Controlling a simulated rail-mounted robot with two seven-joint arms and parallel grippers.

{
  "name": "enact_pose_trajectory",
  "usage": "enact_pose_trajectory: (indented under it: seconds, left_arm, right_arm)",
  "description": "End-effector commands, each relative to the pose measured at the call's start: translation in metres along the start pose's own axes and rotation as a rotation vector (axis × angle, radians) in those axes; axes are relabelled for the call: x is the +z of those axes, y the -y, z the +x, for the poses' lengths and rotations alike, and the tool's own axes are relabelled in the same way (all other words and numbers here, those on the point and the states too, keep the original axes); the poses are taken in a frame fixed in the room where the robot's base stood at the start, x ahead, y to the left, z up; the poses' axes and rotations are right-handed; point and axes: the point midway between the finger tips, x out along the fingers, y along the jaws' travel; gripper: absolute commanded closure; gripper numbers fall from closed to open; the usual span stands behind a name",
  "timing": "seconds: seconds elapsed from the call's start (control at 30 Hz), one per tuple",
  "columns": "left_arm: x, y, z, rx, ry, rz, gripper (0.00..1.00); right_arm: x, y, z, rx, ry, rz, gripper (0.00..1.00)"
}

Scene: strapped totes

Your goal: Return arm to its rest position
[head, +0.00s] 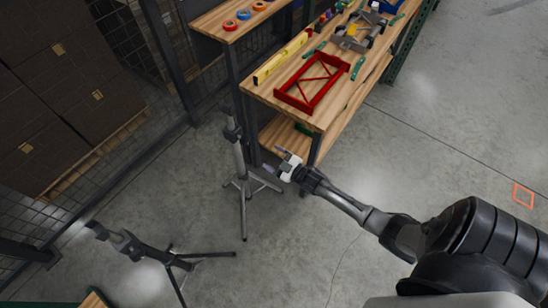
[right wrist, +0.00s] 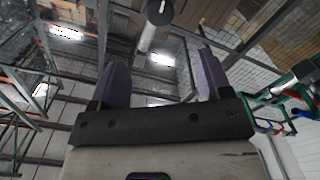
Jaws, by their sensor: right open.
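My right gripper (head: 274,159) is at the end of my right arm, which reaches in from the lower right of the head view. It is in the air near the front end of the wooden workbench (head: 337,113). In the right wrist view its two purple-grey fingers stand wide apart, and the gap of the right gripper (right wrist: 161,72) holds nothing. My left gripper does not show in either view.
A grey tripod stand (head: 243,185) is just left of my right gripper, and another tripod (head: 185,262) is at lower left. A red frame (head: 312,83) and a yellow level (head: 282,57) lie on the workbench. Wrapped boxes (head: 60,90) stand behind mesh fencing.

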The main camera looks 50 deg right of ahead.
Motion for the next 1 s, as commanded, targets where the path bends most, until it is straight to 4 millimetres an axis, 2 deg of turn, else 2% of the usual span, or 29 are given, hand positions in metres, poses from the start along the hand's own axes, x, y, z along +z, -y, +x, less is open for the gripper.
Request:
enact_pose_trajectory:
  seconds: [0.57,0.67,0.83,0.9,1.0]
  left_arm:
    - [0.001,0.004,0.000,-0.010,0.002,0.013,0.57]
    - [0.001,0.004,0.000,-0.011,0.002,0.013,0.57]
    - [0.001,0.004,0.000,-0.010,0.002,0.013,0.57]
    - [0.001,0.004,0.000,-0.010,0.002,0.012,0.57]
    - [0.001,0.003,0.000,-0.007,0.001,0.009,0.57]
  right_arm:
    - [0.004,0.001,0.000,-0.002,0.021,0.008,0.29]
    - [0.018,0.002,-0.001,-0.010,0.109,0.016,0.29]
    - [0.060,0.005,-0.011,-0.029,0.413,0.046,0.29]
    - [0.065,0.004,-0.014,-0.032,0.535,0.061,0.29]
    - [0.058,0.003,-0.019,-0.038,0.685,0.085,0.29]
